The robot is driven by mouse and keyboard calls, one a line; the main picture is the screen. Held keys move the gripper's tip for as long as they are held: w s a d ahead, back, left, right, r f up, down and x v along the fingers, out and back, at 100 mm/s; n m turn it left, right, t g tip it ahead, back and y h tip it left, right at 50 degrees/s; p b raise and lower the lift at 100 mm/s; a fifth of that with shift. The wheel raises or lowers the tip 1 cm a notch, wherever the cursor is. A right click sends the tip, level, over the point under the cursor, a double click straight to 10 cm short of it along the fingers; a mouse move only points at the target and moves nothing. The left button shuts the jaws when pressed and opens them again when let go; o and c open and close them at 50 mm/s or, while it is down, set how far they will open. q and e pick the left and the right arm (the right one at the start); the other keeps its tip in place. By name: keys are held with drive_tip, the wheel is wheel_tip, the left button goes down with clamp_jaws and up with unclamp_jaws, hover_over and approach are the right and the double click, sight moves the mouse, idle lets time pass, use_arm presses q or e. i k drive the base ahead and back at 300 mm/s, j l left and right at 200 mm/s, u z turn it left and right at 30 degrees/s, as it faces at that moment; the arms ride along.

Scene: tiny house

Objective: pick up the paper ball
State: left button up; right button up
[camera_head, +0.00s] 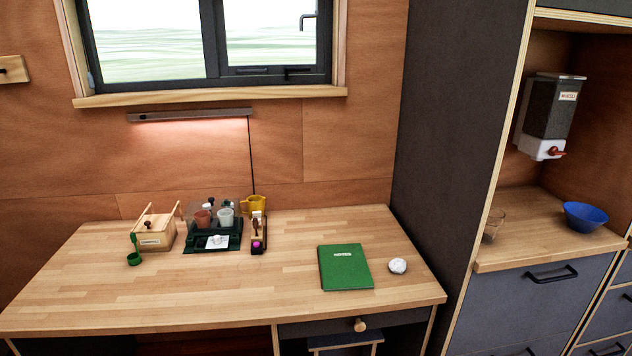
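A white crumpled paper ball (398,265) lies on the wooden desk (200,300), near its right end. It is just to the right of a green notebook (345,267) with a small gap between them. Nothing covers the ball. Neither of my grippers shows in the head view.
A wooden box (154,231), a dark green tray (213,238) with cups, and a yellow mug (252,204) stand along the back. A small green cup (134,259) is at the left. A tall dark panel (455,130) rises beside the desk's right end. The desk's front is clear.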

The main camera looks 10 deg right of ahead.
sight(398, 266)
drive_tip(key=i+l+z, duration=0.2)
drive_tip(key=l, duration=1.1)
drive_tip(key=k+l, duration=0.05)
drive_tip(key=k, duration=0.05)
